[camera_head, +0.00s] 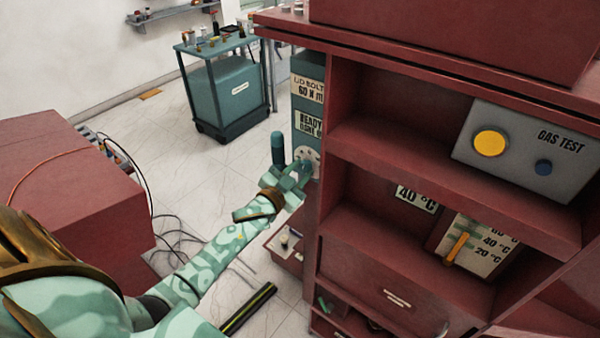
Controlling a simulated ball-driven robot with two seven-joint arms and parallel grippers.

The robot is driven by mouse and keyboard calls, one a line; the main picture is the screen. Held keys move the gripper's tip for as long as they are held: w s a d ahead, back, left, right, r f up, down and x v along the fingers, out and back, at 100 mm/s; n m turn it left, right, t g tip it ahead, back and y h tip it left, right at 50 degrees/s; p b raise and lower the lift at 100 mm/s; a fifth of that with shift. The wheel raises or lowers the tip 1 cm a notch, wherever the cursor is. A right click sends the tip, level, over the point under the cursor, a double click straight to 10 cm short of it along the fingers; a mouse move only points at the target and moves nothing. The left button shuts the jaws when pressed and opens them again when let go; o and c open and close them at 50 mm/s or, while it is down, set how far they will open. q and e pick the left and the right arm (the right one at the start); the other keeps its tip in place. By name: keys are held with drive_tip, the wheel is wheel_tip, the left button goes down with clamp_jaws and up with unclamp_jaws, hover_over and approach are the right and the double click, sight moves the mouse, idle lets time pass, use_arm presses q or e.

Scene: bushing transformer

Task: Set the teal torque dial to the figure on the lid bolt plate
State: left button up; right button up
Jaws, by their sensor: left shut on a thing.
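A narrow teal box (300,92) stands at the left side of the dark red cabinet. Its upper white plate (308,88) reads "LID BOLT 60 N m", partly cut off by the cabinet edge. A lower plate (309,124) begins "READY LIGHT" and the rest is too small to read. Below it is a pale dial face (313,156) with dark marks and a teal knob in its middle. My left gripper (299,170) is at this dial, shut on the knob. It hides part of the face, so I cannot read the dial's setting. My right gripper is not in view.
The cabinet (345,125) fills the right side close to the gripper. Its shelves hold a grey gas test panel (520,165) and a temperature scale (478,246). A teal cart (228,95) stands at the back.

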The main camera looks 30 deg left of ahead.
use_arm(q)
drive_tip(key=m, duration=0.3)
drive_tip(key=shift+m+b, duration=0.4)
drive_tip(key=m+b, duration=0.1)
drive_tip(key=m, duration=0.2)
drive_tip(key=shift+m, duration=0.4)
drive_tip(key=m+b, duration=0.1)
drive_tip(key=m, duration=0.2)
drive_tip(key=shift+a+m, duration=0.1)
drive_tip(key=shift+m, duration=0.3)
drive_tip(key=shift+m+b, duration=0.5)
drive_tip(key=shift+m, duration=1.4)
drive_tip(key=shift+h, duration=0.3)
drive_tip(key=o, duration=1)
drive_tip(key=shift+r, duration=0.1)
drive_tip(key=shift+c, duration=0.2)
drive_tip(key=s+a+b, duration=0.1)
drive_tip(key=s, duration=1.5)
drive_tip(key=shift+s+a+f+b, duration=0.15)
drive_tip(key=shift+f+b, duration=0.1)
drive_tip(key=shift+b, duration=0.1)
